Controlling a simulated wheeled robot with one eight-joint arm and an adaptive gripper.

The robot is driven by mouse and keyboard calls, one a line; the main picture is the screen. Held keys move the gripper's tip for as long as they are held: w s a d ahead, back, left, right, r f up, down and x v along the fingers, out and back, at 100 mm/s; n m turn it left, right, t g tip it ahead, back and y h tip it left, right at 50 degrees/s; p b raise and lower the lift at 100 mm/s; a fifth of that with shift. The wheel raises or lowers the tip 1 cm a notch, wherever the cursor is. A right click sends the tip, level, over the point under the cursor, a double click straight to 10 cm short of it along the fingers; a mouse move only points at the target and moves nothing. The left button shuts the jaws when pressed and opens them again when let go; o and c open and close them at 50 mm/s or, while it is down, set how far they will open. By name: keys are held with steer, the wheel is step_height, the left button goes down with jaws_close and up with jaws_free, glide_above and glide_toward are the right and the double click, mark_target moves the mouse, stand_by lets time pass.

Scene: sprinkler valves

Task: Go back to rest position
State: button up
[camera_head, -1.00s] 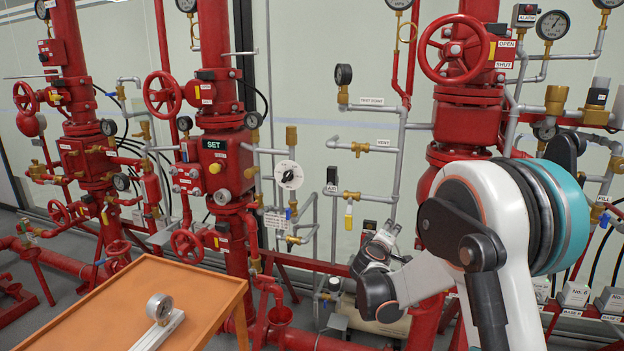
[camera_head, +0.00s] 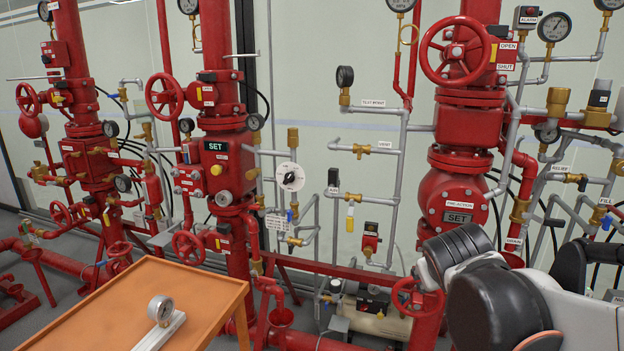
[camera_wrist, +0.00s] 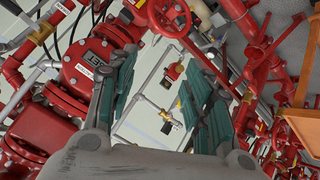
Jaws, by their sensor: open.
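My gripper (camera_wrist: 160,100) shows in the wrist view with its two green-padded fingers spread apart and nothing between them. Past the fingers are red valve bodies and grey pipes, seen tilted. In the head view my arm is folded low at the bottom right, and the gripper's fingertips cannot be made out there. The arm stands in front of the lower part of the right red valve column (camera_head: 459,205), whose "SET" plate is visible. The wrist view also shows a red valve body with a "SET" plate (camera_wrist: 97,52).
An orange table (camera_head: 205,285) with a pressure gauge (camera_head: 160,309) on a pale bar stands at the lower left. Red valve columns, such as the middle one (camera_head: 215,150), and grey pipes line the wall. A small tank (camera_head: 375,320) sits low behind the arm.

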steer(key=s+a+f+m+g+y, duration=0.1)
steer(key=s+a+f, duration=0.1)
steer(key=s, duration=0.7)
steer(key=s+a+f+m+g+y, duration=0.1)
steer(key=s+a+f+y, duration=0.1)
steer(key=s, duration=0.7)
steer(key=shift+a+f, duration=0.5)
steer(key=shift+a, duration=0.05)
steer(key=shift+w, duration=0.1)
stand_by(0.6)
